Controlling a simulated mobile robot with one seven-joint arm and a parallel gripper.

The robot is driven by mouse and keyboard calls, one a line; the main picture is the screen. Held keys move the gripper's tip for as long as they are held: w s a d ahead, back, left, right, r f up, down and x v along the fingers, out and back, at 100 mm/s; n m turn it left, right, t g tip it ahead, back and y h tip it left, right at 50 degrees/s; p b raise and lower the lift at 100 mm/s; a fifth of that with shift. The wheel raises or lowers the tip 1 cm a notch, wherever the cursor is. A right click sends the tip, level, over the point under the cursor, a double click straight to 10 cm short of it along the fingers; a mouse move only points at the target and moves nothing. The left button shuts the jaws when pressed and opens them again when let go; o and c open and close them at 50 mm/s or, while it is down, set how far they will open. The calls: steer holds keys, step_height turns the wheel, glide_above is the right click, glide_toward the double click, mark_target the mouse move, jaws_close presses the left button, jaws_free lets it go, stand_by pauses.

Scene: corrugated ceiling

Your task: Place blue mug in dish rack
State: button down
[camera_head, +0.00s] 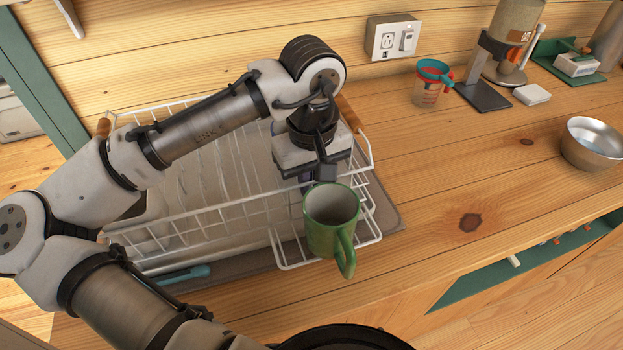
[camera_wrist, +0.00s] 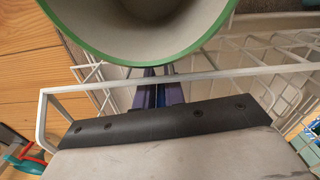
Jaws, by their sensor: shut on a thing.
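A green mug (camera_head: 322,237) with a pale grey inside is at the front right of the white wire dish rack (camera_head: 215,208). Its opening faces up and its handle points to the front. I see no blue mug. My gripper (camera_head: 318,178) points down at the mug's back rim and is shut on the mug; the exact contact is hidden. In the wrist view, the mug's green rim (camera_wrist: 95,62) fills the top, with my narrow fingers (camera_wrist: 157,92) just below it. A rack rail crosses in front of them. I cannot tell whether the mug rests on the wires.
The rack stands on a grey mat (camera_head: 392,213) and holds several pale plates, partly behind my arm. A measuring cup (camera_head: 428,88), a coffee machine (camera_head: 505,45) and a metal bowl (camera_head: 590,145) stand to the right. The wooden counter (camera_head: 450,170) between is clear.

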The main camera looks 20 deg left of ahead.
steer(key=shift+f, duration=0.2)
steer(key=shift+f, duration=0.15)
steer(key=c, duration=1.5)
jaws_free()
steer(key=shift+o, duration=0.2)
step_height(320, 180, up, 12)
steer(key=b, duration=0.1)
steer(key=shift+r, duration=0.25)
steer(key=shift+s, duration=0.1)
